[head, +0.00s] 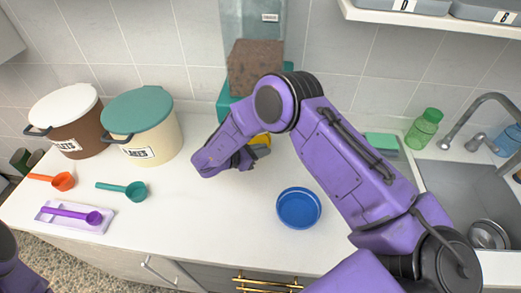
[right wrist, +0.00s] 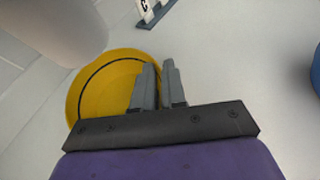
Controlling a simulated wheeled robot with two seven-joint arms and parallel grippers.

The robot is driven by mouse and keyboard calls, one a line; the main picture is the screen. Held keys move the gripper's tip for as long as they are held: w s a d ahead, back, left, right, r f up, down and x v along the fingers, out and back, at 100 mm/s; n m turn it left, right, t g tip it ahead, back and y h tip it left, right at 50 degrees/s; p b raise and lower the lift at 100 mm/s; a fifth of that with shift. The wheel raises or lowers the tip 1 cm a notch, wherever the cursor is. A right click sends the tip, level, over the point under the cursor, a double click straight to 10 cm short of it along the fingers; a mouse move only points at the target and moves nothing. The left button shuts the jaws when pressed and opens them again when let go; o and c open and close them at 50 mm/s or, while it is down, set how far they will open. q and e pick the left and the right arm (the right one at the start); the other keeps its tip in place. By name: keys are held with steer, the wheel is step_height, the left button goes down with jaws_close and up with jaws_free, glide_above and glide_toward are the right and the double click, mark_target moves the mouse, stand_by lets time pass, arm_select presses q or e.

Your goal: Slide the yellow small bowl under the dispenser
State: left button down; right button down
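The yellow small bowl (head: 262,140) is mostly hidden behind my right forearm in the head view. In the right wrist view the bowl (right wrist: 98,85) is upright, with a dark ring inside. My right gripper (right wrist: 160,68) is at its rim, with one finger over the bowl side and the other outside. The fingers are close together, with the rim seeming to lie between them. In the head view this gripper (head: 245,159) is low over the counter. The dispenser (head: 256,68), with brown kibble and a teal base, stands at the wall behind the bowl. My left gripper is out of view.
A blue bowl (head: 299,208) sits on the counter to the right. Two lidded bins (head: 66,125) (head: 147,140) stand at the back left, with orange (head: 62,181), teal (head: 136,191) and purple (head: 93,218) scoops in front. The sink (head: 470,190) is at the right.

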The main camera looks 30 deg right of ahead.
stand_by(0.3)
steer(key=shift+s+d, duration=0.2)
steer(key=shift+s, duration=0.25)
steer(key=shift+s+d, duration=0.25)
steer(key=shift+s, duration=0.1)
steer(key=c, duration=1.1)
jaws_free()
steer(key=shift+w+a, duration=0.1)
steer(key=b+v, duration=0.4)
steer(key=v, duration=0.5)
steer(key=shift+a+r, duration=0.1)
steer(key=shift+a, duration=0.25)
steer(key=shift+a+r+b, duration=0.3)
steer(key=shift+a, duration=0.05)
